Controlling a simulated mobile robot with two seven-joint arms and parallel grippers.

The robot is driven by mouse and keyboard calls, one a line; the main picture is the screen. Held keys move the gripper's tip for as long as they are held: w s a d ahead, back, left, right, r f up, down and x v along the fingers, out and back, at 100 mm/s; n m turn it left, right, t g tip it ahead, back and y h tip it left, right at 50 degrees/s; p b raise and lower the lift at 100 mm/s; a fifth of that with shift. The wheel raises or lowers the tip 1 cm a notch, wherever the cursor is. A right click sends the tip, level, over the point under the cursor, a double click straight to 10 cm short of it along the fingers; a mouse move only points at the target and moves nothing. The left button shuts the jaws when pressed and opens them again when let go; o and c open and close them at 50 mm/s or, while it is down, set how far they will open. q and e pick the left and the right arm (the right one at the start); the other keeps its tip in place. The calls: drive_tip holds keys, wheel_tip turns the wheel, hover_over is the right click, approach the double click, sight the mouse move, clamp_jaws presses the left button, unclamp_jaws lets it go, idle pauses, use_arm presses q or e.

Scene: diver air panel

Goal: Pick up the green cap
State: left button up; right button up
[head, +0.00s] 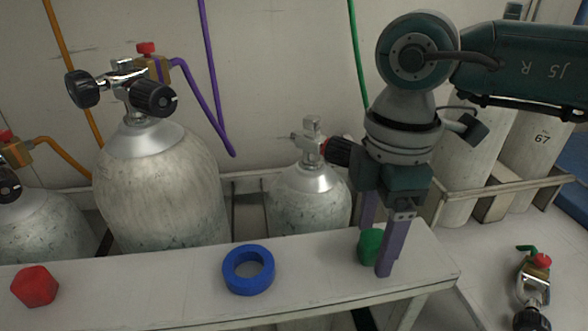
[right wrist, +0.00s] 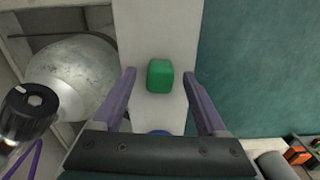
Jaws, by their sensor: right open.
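The green cap (head: 369,246) sits on the narrow bench top near its right end. It also shows in the right wrist view (right wrist: 160,76), between and a little beyond the two fingertips. My right gripper (head: 376,250) points down over the cap, with its purple fingers open and apart. In the head view one finger partly covers the cap's right side. The right wrist view shows clear gaps between the cap and both fingers (right wrist: 160,82). My left gripper is not in view.
A blue ring (head: 233,269) and a red cap (head: 35,287) lie farther left on the white bench (head: 320,270). Grey cylinders with valves, such as a large one (head: 160,185) and a smaller one (head: 300,205), stand behind it. A valve fitting (head: 533,285) lies at the lower right.

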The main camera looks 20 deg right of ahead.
drive_tip(key=shift+f, duration=0.55)
drive_tip(key=shift+r, duration=0.15)
clamp_jaws()
